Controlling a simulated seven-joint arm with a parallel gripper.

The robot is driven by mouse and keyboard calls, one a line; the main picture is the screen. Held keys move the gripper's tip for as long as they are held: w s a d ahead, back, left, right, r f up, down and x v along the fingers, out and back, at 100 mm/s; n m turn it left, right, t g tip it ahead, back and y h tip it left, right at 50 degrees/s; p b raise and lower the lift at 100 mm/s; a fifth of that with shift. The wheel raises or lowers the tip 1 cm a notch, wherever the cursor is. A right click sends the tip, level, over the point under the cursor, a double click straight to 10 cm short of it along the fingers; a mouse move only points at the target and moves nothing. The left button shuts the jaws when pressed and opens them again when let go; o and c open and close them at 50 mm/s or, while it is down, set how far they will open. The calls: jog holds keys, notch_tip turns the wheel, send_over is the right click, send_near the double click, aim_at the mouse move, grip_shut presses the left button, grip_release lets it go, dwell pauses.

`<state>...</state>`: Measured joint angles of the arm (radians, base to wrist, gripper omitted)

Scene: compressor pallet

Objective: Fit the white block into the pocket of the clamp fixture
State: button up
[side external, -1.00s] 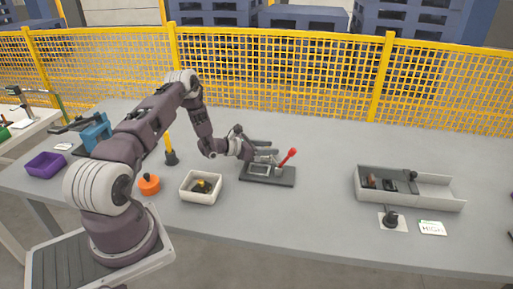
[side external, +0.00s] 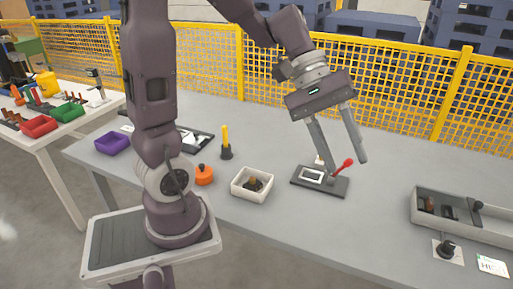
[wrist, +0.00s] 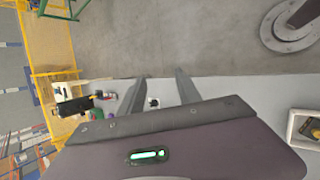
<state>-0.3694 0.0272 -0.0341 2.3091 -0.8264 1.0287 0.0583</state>
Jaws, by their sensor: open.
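The clamp fixture (side external: 334,190) is a dark plate on the table with a red-handled lever (side external: 345,166) at its right. A pale rectangular outline marks its pocket (side external: 312,175); I cannot tell whether a block sits inside. A small pale piece (side external: 320,160) shows at the plate's back edge, beside a fingertip; I cannot tell whether it is the white block. My gripper (side external: 344,163) is open, fingers pointing down, and appears over or behind the fixture's right part. In the wrist view my gripper (wrist: 160,75) shows spread fingers with no held object visible.
A white bin (side external: 240,191) with dark and yellowish contents stands left of the fixture. An orange knobbed part (side external: 204,175), a yellow-handled tool (side external: 226,143) and a purple bin (side external: 113,143) are farther left. A grey divided tray (side external: 463,226) is at right. A yellow fence (side external: 210,60) runs behind.

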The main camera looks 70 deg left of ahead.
jog(key=s+a+r+m+t+y, duration=0.1)
jog(key=s+a+m+t+y, duration=0.2)
jog(key=s+m+y, duration=0.4)
jog(key=s+m, duration=0.1)
jog(key=s, duration=0.6)
jog(key=shift+s+a+m, duration=0.15)
jog(key=shift+a+m, duration=0.15)
jog(key=shift+m, duration=0.1)
jog(key=o, duration=0.6)
jog(key=shift+s+a, duration=0.2)
jog(key=shift+a, duration=0.2)
jog(key=shift+c, duration=0.2)
